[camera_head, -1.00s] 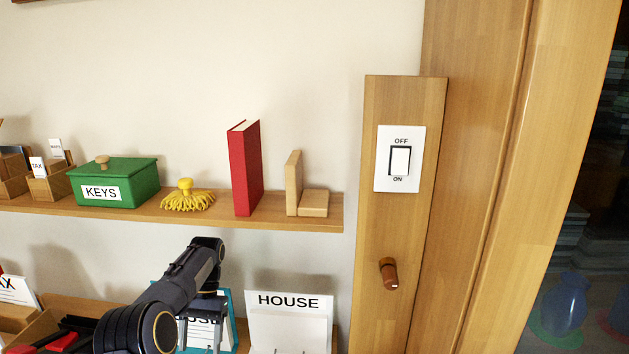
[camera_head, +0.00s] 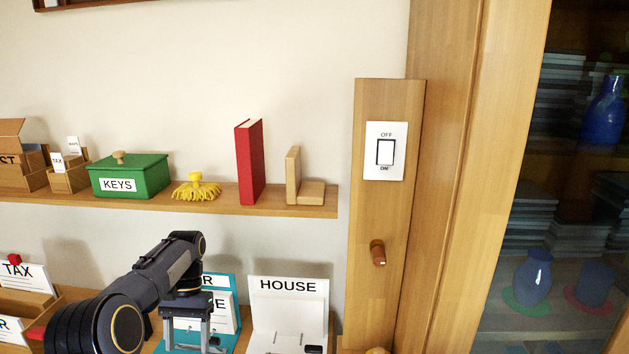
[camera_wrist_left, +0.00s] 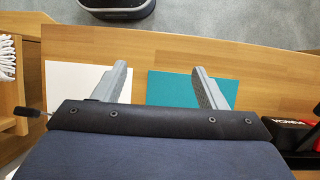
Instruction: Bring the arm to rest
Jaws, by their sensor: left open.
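My left arm comes in from the lower left in the head view, and its left gripper (camera_head: 189,337) points down in front of the teal stand (camera_head: 224,283) behind it. In the left wrist view the two grey fingers of the left gripper (camera_wrist_left: 161,88) are spread apart with nothing between them. A white board (camera_wrist_left: 72,82) lies under one finger and a teal board (camera_wrist_left: 185,90) under the other; I cannot tell their distance from the fingers. My right gripper is in neither view.
The upper shelf (camera_head: 225,207) holds a green KEYS box (camera_head: 130,178), a yellow duster (camera_head: 196,188), a red book (camera_head: 249,162) and a wooden bookend (camera_head: 293,177). A white HOUSE stand (camera_head: 287,310) is right of my gripper. A switch (camera_head: 385,151) and a peg (camera_head: 378,253) are on the post.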

